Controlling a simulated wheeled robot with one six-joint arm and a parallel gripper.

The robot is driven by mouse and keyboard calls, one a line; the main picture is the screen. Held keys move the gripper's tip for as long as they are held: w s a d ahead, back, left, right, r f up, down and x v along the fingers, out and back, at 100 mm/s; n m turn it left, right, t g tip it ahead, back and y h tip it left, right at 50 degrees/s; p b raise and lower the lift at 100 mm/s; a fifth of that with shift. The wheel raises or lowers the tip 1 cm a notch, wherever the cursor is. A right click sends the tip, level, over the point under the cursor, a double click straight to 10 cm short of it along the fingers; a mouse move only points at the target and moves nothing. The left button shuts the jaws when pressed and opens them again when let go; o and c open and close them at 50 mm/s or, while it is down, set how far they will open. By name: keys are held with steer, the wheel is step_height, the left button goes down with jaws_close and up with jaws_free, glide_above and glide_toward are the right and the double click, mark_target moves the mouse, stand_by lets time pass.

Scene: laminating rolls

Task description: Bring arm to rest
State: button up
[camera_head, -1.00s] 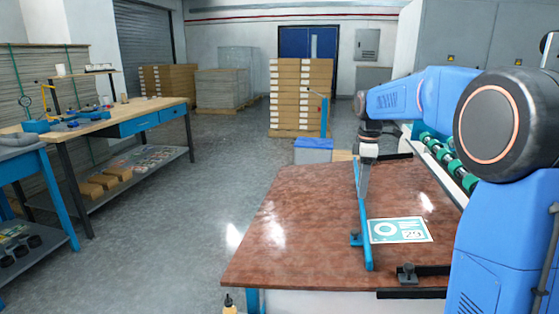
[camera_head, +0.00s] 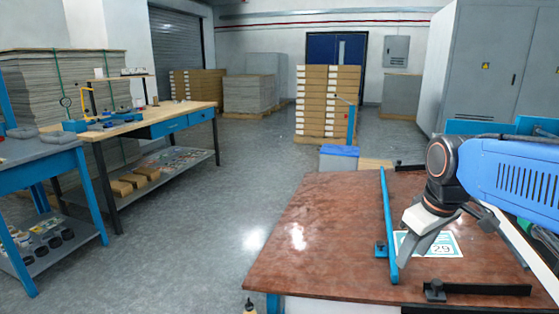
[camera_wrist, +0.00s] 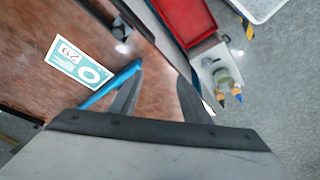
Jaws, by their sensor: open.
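My gripper (camera_head: 418,255) hangs over the brown table near the printed teal-and-white sheet, in front of part of it in the head view. Its two fingers are apart and empty in the wrist view (camera_wrist: 160,85). A blue bar (camera_head: 387,215) runs along the sheet's left side. In the wrist view the bar (camera_wrist: 103,90) ends at or behind one finger; I cannot tell whether they touch.
The brown table (camera_head: 310,225) has clear room on its left. A black bar (camera_head: 480,289) lies at its front edge. The wrist view shows a red tray (camera_wrist: 185,20) and small bottles (camera_wrist: 228,80) beyond the table. A workbench (camera_head: 150,125) stands at the left, with open floor between.

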steer(key=s+a+f+m+t, duration=0.1)
steer(key=s+f+m, duration=0.4)
steer(key=s, duration=0.7)
step_height(320, 180, down, 3)
steer(key=shift+s+r+t, duration=0.15)
steer(key=shift+s+t, duration=0.1)
steer(key=shift+t, duration=0.15)
steer(key=shift+a, duration=0.1)
